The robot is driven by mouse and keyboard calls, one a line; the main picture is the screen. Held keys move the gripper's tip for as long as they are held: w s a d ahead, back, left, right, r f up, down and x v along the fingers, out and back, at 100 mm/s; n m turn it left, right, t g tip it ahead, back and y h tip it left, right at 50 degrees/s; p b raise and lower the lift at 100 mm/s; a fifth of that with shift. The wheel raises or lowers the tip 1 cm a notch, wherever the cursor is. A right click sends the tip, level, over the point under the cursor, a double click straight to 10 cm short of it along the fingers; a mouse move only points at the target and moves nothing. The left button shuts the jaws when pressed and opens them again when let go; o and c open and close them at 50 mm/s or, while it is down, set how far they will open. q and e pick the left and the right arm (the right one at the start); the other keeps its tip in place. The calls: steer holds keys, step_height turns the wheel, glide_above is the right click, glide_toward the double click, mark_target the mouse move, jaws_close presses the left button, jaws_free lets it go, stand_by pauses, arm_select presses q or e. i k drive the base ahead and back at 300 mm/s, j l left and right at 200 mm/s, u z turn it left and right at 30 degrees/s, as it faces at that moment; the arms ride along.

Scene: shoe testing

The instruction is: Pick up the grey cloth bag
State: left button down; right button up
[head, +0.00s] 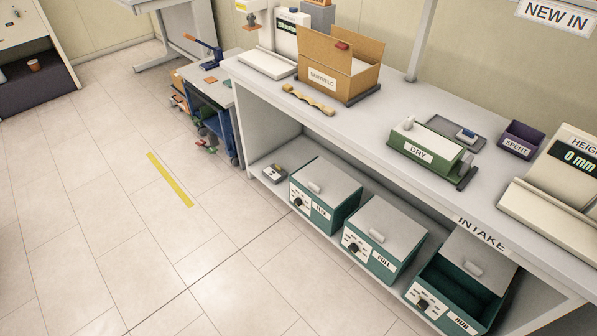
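I cannot make out a grey cloth bag anywhere in the head view. A grey block-like object (318,16) stands behind the cardboard box at the top edge, cut off by the frame; I cannot tell what it is. Neither of my grippers is in view.
The long grey bench (355,122) carries an open cardboard box (322,78), a wooden piece (308,101), a green DRY box (425,148) and a dark SPENT bin (520,139). FLEX (319,206), PULL (374,254) and open RUB (449,310) boxes sit below.

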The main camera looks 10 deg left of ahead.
mark_target(274, 173)
steer(key=i+j+z, duration=0.35)
steer(key=j, duration=0.3)
steer(key=i+j+z, duration=0.15)
steer(key=j, duration=0.2)
steer(key=i+j+z, duration=0.15)
steer(key=j, duration=0.25)
